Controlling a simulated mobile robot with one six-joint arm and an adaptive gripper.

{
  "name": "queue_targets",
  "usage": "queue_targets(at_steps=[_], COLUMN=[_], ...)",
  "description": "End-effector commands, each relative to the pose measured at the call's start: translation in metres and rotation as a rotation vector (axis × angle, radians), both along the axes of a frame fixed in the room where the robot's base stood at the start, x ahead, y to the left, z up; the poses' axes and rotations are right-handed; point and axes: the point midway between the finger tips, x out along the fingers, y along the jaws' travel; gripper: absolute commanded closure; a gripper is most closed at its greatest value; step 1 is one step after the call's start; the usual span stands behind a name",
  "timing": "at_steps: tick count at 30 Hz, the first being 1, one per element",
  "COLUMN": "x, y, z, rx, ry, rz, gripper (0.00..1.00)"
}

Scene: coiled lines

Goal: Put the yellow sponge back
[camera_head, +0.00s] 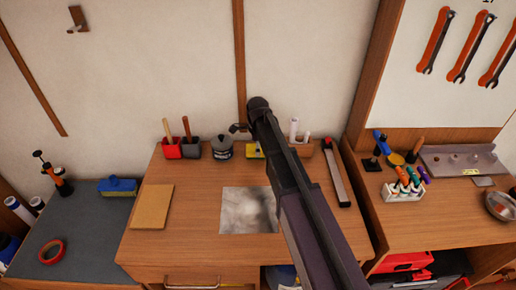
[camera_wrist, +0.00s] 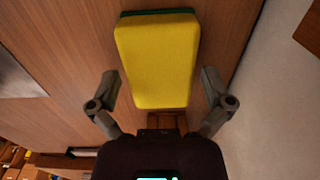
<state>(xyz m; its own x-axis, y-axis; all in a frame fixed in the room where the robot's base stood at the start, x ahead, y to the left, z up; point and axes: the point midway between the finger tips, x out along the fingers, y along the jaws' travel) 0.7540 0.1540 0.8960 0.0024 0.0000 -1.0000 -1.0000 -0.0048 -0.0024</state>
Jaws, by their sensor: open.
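The yellow sponge (camera_wrist: 158,60), with a green layer showing at its far edge, lies on the wooden desk in the wrist view. In the head view only a small part of the sponge (camera_head: 252,151) shows at the back of the desk, beside my arm. My gripper (camera_wrist: 160,88) is open, with one finger on each side of the sponge's near end. A gap shows between each finger and the sponge, and nothing is held. A small brown slatted wooden piece (camera_wrist: 166,122) shows just past the sponge's near end, mostly hidden by my gripper.
Red and grey holders (camera_head: 172,149) and a dark round pot (camera_head: 221,148) stand left of the sponge by the wall. A wooden holder with white items (camera_head: 297,139) stands to the right. A grey-white sheet (camera_head: 247,212) and tan board (camera_head: 151,207) lie in front.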

Motion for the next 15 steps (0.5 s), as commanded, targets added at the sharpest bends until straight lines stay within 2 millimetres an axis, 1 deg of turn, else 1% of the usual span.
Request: queue_targets(at_steps=[15], x=[0.0], y=[0.0], z=[0.041], rx=[0.0], ry=[0.0], rz=[0.0], gripper=[0.0])
